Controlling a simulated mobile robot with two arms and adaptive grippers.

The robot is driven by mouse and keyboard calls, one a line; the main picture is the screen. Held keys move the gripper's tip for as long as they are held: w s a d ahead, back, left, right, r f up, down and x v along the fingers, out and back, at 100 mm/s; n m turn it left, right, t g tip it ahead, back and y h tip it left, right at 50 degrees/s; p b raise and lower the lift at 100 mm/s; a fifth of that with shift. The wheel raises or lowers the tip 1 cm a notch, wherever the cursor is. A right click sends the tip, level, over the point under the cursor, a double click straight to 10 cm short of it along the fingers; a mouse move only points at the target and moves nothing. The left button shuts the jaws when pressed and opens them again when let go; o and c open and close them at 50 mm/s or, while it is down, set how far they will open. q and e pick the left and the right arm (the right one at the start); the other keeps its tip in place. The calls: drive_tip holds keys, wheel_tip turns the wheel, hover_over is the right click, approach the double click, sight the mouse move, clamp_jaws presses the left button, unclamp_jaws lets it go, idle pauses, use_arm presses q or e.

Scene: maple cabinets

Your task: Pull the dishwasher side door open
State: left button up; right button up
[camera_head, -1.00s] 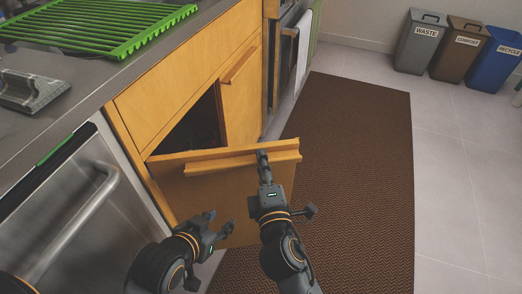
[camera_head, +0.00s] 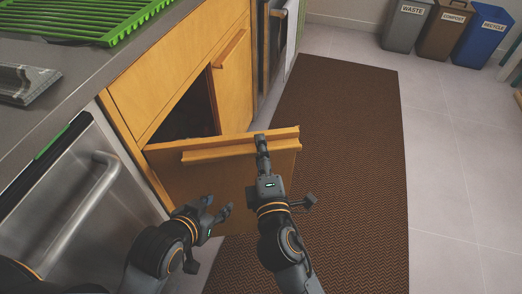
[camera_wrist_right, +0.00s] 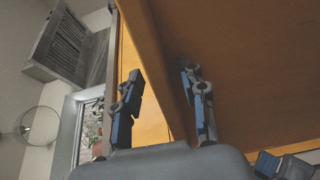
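The orange-brown wooden door (camera_head: 235,185) beside the steel dishwasher stands swung out from the cabinet front, leaving a dark opening (camera_head: 188,118) behind it. A long wooden handle bar (camera_head: 225,150) runs along its top edge. My right gripper (camera_head: 262,143) is at this bar, near its right end. In the right wrist view, the two fingers (camera_wrist_right: 163,100) stand apart, with a wooden strip (camera_wrist_right: 168,75) running between them; a gap shows beside the left finger. My left gripper (camera_head: 220,206) is open and empty in front of the door's lower left part.
The dishwasher (camera_head: 75,205) with its bar handle is at the left. A green rack (camera_head: 90,20) lies on the counter (camera_head: 70,65). A brown mat (camera_head: 345,150) covers the floor to the right, clear. Waste, compost and recycle bins (camera_head: 445,32) stand at the far right.

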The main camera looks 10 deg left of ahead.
drive_tip(key=v, duration=1.2)
